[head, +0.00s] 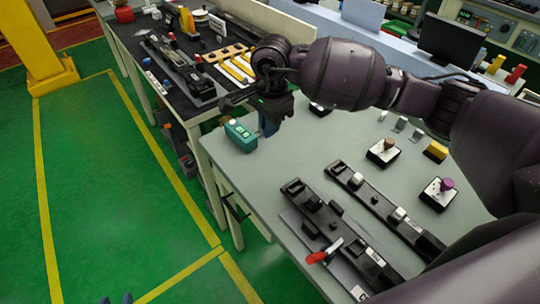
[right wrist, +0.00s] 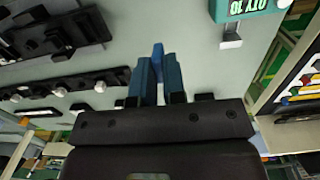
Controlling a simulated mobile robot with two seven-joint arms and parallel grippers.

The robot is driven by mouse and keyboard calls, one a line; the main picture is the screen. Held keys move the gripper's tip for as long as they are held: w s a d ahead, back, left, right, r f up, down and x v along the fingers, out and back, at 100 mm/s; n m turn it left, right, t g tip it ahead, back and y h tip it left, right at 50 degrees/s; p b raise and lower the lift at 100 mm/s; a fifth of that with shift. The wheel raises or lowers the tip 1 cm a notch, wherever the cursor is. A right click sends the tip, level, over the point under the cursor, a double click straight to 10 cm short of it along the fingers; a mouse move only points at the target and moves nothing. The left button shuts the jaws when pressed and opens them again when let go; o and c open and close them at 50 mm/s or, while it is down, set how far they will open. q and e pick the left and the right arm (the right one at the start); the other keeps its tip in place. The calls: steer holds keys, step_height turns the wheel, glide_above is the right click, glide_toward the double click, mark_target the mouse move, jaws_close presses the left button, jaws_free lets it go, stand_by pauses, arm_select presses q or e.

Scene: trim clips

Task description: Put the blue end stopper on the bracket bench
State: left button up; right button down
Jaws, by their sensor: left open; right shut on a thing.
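My right gripper (head: 268,124) hangs over the left edge area of the grey-green bench (head: 300,150), close to a teal counter box. In the right wrist view its blue fingers (right wrist: 158,82) are shut on a small blue piece (right wrist: 158,52), which looks like the blue end stopper. In the head view the stopper cannot be made out from the gripper. My left gripper (head: 116,300) shows only as fingertips at the bottom edge, apart and empty, over the green floor. No label shows which bench is the bracket bench.
The teal box (head: 240,135) stands at the bench's left edge and reads QTY 10 in the wrist view. Two black rail fixtures (head: 385,210), a red-handled lever (head: 322,254) and knobbed boxes (head: 383,152) occupy the bench. A black-topped bench (head: 205,110) with parts adjoins behind.

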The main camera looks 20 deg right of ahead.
mark_target(270, 168)
step_height(270, 168, down, 12)
steer(key=shift+f, duration=0.15)
stand_by(0.4)
steer(key=shift+f, duration=0.2)
steer(key=c, duration=1.2)
jaws_free()
steer(key=shift+c, duration=0.2)
steer(key=shift+o, duration=0.2)
steer(key=shift+r, duration=0.15)
steer(key=r, duration=1.2)
steer(key=shift+d+r, duration=0.1)
steer(key=shift+d, duration=0.1)
